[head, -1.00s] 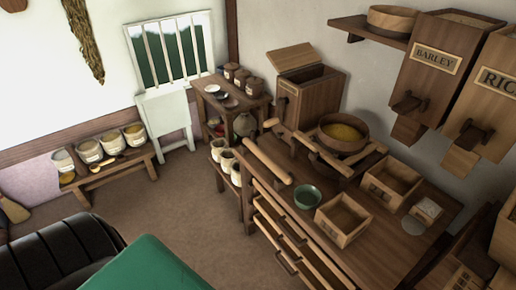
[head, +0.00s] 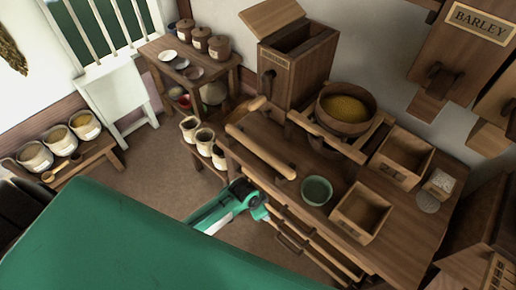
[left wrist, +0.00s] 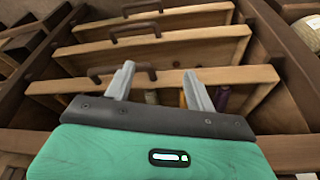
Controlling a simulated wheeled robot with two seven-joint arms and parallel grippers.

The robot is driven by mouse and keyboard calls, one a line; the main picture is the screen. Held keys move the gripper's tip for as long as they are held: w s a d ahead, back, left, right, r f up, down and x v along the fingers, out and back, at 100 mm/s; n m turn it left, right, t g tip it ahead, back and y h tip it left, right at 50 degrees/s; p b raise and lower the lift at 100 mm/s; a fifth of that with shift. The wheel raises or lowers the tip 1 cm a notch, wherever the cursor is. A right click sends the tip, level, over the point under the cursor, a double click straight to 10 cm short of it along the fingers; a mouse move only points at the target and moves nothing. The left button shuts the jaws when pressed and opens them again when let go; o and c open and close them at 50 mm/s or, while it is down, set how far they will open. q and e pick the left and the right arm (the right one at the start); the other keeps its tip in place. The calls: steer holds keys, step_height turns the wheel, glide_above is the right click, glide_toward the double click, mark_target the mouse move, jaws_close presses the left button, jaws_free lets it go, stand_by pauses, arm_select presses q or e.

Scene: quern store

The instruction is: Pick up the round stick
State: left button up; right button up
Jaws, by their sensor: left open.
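A long, pale round stick (head: 260,150) lies along the left front edge of the wooden worktop, above the drawers. My left gripper (head: 258,207) is low in front of the drawer stack, below and apart from the stick. In the left wrist view my left gripper (left wrist: 158,85) is open, its two grey fingers apart with nothing held between them. They point at the partly open drawers (left wrist: 185,78). I cannot make out the stick in the left wrist view. My right gripper is not in view.
On the worktop stand a green bowl (head: 316,190), an open wooden box (head: 362,212), another box (head: 402,158) and a round tub of grain (head: 346,108). A lidded bin (head: 299,67) is behind. Small jars (head: 204,139) stand left of the drawers. Open floor lies left.

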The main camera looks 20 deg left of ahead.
arm_select(q)
steer(key=w+d+r+m, duration=0.1)
steer(key=d+r+m, duration=0.2)
steer(key=r, duration=0.7)
steer(key=d+r+m, duration=0.2)
steer(key=r+m, duration=0.1)
steer(key=r, duration=0.6)
steer(key=w+a+r+m+g+y, duration=0.1)
steer(key=w+a+r+m, duration=0.3)
steer(key=w, duration=0.2)
steer(key=w+a+r+m+g+y, duration=0.1)
steer(key=w+a+r+m+g, duration=0.1)
steer(key=w+a+r+m, duration=0.3)
steer(key=n+p, duration=0.1)
glide_above(270, 156)
step_height(270, 156, down, 8)
steer(key=shift+s+a, duration=0.1)
steer(key=shift+f+p, duration=0.9)
steer(key=shift+f, duration=1.75)
steer(key=c, duration=1)
steer(key=shift+c, duration=0.9)
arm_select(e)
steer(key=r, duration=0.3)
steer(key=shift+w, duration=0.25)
